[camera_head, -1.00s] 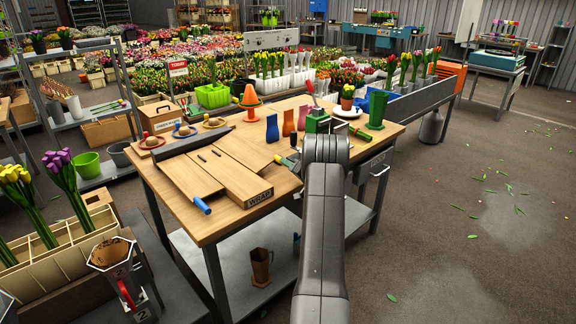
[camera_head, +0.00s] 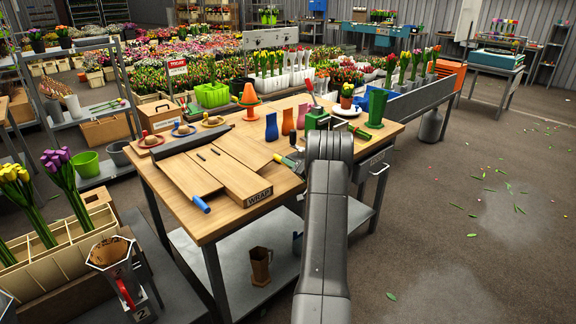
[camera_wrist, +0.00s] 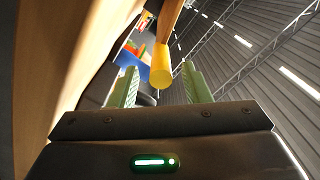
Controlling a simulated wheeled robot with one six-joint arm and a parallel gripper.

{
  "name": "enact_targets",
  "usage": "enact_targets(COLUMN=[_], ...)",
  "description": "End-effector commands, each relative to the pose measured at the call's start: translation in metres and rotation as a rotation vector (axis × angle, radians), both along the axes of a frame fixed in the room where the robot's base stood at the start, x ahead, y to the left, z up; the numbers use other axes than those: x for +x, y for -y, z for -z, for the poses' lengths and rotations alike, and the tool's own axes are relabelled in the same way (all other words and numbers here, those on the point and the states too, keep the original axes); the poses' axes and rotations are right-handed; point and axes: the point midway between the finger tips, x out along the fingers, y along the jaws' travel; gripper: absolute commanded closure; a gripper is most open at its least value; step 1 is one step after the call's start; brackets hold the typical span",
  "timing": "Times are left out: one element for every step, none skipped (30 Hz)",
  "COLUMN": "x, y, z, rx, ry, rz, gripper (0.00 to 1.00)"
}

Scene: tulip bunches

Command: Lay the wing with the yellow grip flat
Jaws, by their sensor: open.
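On the bench, the wooden wrapping board (camera_head: 228,178) marked WRAP has a wing panel (camera_head: 240,149) at its far right side. The panel's tilt is hard to judge. A yellow grip (camera_wrist: 161,68) shows in the wrist view, on the end of a brown wooden piece (camera_wrist: 170,20). My gripper (camera_wrist: 159,74) is open, with one green finger on each side of the yellow grip and visible gaps between. Another wing panel (camera_head: 188,180) with a blue grip (camera_head: 201,204) lies at the left.
A blue vase (camera_head: 271,127), an orange vase (camera_head: 288,123) and a green device (camera_head: 317,118) stand close behind the board. An orange cone (camera_head: 249,101) and a green vase (camera_head: 376,108) stand farther back.

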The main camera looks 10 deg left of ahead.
Motion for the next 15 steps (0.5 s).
enact_targets(x=[-0.006,-0.010,-0.015,-0.020,-0.024,-0.030,-0.035,-0.039,-0.044,-0.048,-0.052,-0.056,-0.059,-0.062,-0.065], y=[0.009,0.015,0.022,0.028,0.034,0.041,0.047,0.052,0.059,0.064,0.069,0.074,0.077,0.081,0.085], z=[0.000,0.000,0.000,0.000,0.000,0.000,0.001,0.001,0.000,0.000,0.000,0.001,0.001,0.000,0.000], rx=[0.001,0.001,0.001,0.001,0.001,-0.001,0.000,0.001,0.001,0.000,0.000,0.000,0.000,0.000,0.000], ry=[-0.001,-0.001,-0.002,-0.001,-0.001,-0.001,-0.001,-0.001,-0.002,-0.001,-0.001,-0.001,-0.001,-0.001,0.000], rz=[0.004,0.004,0.006,0.005,0.005,0.005,0.004,0.005,0.006,0.004,0.004,0.004,0.004,0.004,0.004], gripper=[0.57,0.57,0.57,0.57,0.57,0.57,0.57,0.57,0.57,0.57,0.57,0.57,0.57,0.57,0.57])
